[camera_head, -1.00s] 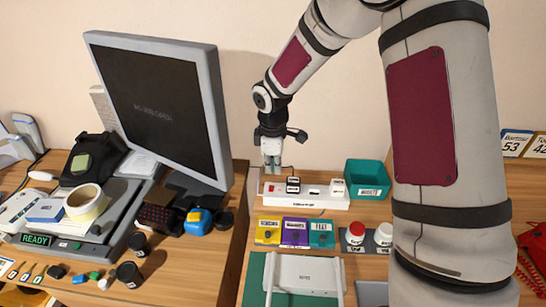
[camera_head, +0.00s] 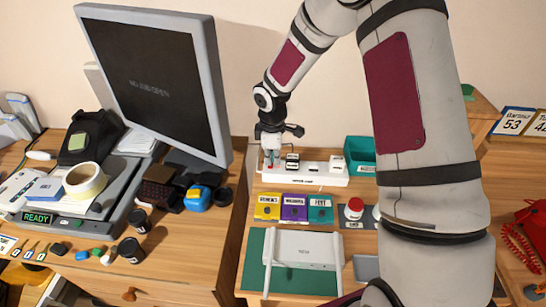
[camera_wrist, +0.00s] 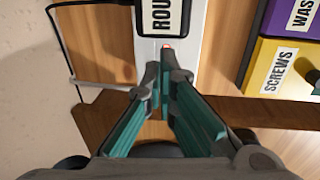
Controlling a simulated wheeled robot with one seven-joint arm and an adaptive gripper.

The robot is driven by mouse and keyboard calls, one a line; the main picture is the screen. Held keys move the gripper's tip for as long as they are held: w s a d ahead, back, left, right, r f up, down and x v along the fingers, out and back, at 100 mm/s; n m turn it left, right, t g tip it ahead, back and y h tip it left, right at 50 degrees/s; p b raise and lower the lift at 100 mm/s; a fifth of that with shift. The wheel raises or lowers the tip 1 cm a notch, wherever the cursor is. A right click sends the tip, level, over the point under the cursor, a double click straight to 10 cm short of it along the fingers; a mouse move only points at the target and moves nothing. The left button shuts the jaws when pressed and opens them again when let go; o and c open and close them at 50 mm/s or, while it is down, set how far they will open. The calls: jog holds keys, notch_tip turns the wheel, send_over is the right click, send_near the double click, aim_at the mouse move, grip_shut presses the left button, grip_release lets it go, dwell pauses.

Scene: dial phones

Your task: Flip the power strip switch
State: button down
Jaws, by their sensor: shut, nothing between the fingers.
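The white power strip (camera_head: 318,180) lies on the desk against the wall, with black plugs (camera_head: 292,160) in it. Its left end carries a small red switch, now mostly hidden by my gripper (camera_head: 270,163). My gripper points down at that left end, shut and empty. In the wrist view, the fingertips of my gripper (camera_wrist: 163,78) overlap the near end of the white strip (camera_wrist: 187,60). A small reddish spot (camera_wrist: 168,46) shows just past the fingertips, beside a plug labelled "ROU" (camera_wrist: 160,15). I cannot tell whether the fingers touch the switch, or its position.
A green bin (camera_head: 360,150) stands right of the strip. Yellow, purple and teal labelled boxes (camera_head: 294,208) sit in front, and a white router (camera_head: 302,248) lies nearer. A large monitor (camera_head: 150,85) stands to the left. The wall is close behind.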

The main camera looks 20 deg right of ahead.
jog(key=shift+w+d+f+g, duration=0.1)
jog(key=shift+w+f+g, duration=0.05)
jog(key=shift+f+g, duration=0.2)
jog(key=shift+s, duration=0.2)
jog(key=shift+s+a+f+p, duration=0.1)
jog(key=shift+s+a+p, duration=0.1)
jog(key=shift+s, duration=0.2)
jog(key=shift+s+a+p, duration=0.15)
jog(key=shift+s+p, duration=0.05)
jog(key=shift+s, duration=0.2)
notch_tip(320, 180, up, 15)
jog(key=p, duration=0.2)
jog(key=shift+f, duration=0.2)
jog(key=shift+a, duration=0.1)
